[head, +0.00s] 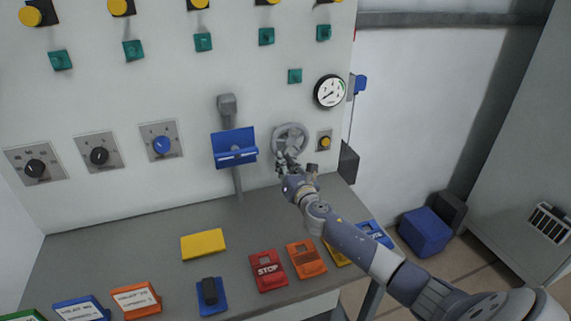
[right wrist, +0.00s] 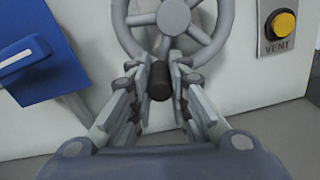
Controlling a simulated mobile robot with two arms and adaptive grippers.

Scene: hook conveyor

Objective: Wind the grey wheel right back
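The grey wheel (head: 290,139) is a spoked handwheel on the white panel, below the round gauge. In the right wrist view the wheel (right wrist: 174,17) fills the top middle, its upper part cut off by the picture edge. A dark knob handle (right wrist: 159,81) sticks out from its lower rim towards me. My right gripper (head: 286,162) is at the wheel's lower edge. In the right wrist view its two fingers (right wrist: 160,78) close in on both sides of the knob and appear to touch it. My left gripper is not in view.
A yellow VENT button (head: 325,142) sits right of the wheel, and a blue lever box (head: 234,148) left of it. The gauge (head: 330,91) is above. Below, the grey desk (head: 120,246) carries several coloured blocks, including a red STOP one (head: 267,270).

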